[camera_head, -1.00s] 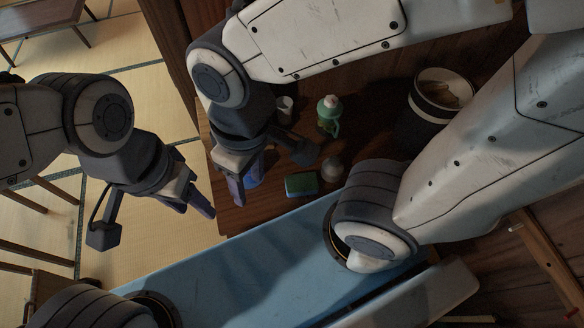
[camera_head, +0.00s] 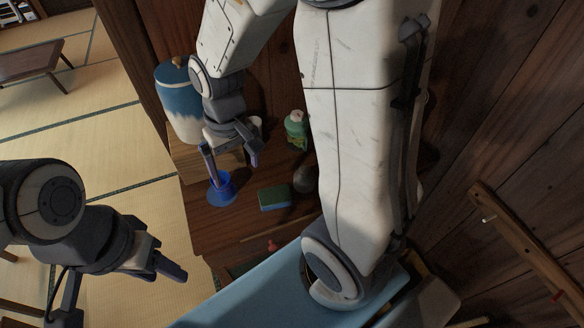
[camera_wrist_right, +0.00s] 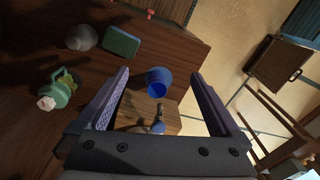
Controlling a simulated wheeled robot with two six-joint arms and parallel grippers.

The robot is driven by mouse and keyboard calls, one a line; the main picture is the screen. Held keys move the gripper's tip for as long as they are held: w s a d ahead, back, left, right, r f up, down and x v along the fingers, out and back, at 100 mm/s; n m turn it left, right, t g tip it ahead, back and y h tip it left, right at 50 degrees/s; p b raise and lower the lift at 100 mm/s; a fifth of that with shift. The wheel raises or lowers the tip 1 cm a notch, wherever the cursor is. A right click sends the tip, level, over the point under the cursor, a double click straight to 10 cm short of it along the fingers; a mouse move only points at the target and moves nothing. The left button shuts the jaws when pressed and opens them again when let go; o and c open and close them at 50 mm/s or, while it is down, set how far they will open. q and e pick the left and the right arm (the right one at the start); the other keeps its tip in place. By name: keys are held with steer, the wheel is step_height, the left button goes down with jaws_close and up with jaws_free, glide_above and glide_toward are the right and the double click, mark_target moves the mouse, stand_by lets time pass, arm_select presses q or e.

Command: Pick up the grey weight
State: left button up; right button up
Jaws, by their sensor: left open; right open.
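A grey rounded object (camera_head: 303,179), which looks like the grey weight, rests on the brown wooden top beside a green and blue sponge (camera_head: 274,198). In the right wrist view it shows at the upper left (camera_wrist_right: 81,37). My right gripper (camera_head: 231,162) is open and empty, to the left of it, above a blue cup (camera_head: 222,188). In the wrist view the cup (camera_wrist_right: 157,82) shows between the fingers (camera_wrist_right: 159,88). A small greyish item (camera_wrist_right: 158,126) on a wooden block is too unclear to name. My left gripper (camera_head: 163,268) is open and empty over the tatami.
A green bottle (camera_head: 296,130) stands behind the grey object. A light blue surface (camera_head: 265,295) lies in front. Tatami (camera_head: 118,178) is on the left.

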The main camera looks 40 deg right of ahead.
steer(key=w+d+f+m+b, duration=0.2)
steer(key=w+d+f+m, duration=0.15)
steer(key=d+f, duration=0.55)
steer(key=m+b, duration=0.1)
steer(key=m, duration=0.2)
glide_above(305, 167)
steer(key=a, duration=0.1)
steer(key=f, duration=0.4)
steer(key=shift+w+a, duration=0.1)
steer(key=shift+w, duration=0.1)
steer(key=shift+m, duration=0.35)
steer(key=f, duration=0.2)
steer(key=d+f, duration=0.1)
steer(key=f, duration=0.1)
steer(key=shift+s+d+f, duration=0.1)
steer(key=shift+s+f, duration=0.1)
steer(key=shift+f, duration=0.75)
steer(key=f, duration=0.2)
steer(key=f+p, duration=0.1)
steer(key=f, duration=0.1)
steer(key=shift+s+a+f, duration=0.1)
steer(key=shift+s+a, duration=0.2)
steer(key=shift+s, duration=0.1)
steer(key=shift+f, duration=0.5)
arm_select(q)
step_height(305, 167, down, 3)
steer(key=shift+d+r, duration=0.1)
arm_select(e)
steer(key=shift+w, duration=0.1)
jaws_close()
